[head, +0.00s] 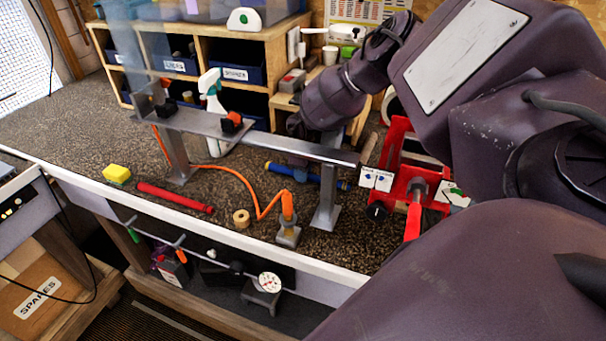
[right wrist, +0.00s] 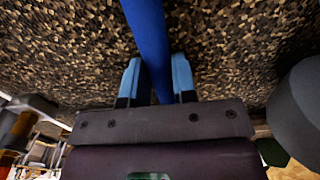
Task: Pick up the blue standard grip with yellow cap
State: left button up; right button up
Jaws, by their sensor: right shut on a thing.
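The blue grip (head: 312,178) lies on the dark speckled bench behind the steel rail, its right end showing past the rail's post. In the right wrist view the blue grip (right wrist: 151,35) runs down between the two light blue fingers of my right gripper (right wrist: 156,75), which is shut on it. In the head view my right arm reaches down behind the rail, and the rail hides most of the gripper. My left gripper is not in view.
The steel rail (head: 268,143) on two posts stands in front of the grip. A red vise (head: 398,160) stands right; a spray bottle (head: 213,105) stands behind.

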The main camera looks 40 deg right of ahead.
jog(key=shift+r, duration=0.1)
notch_tip(320, 180, up, 9)
jog(key=shift+f+b, duration=0.2)
jog(key=shift+b, duration=0.3)
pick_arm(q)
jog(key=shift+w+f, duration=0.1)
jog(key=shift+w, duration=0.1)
pick_arm(e)
jog(key=shift+r, duration=0.6)
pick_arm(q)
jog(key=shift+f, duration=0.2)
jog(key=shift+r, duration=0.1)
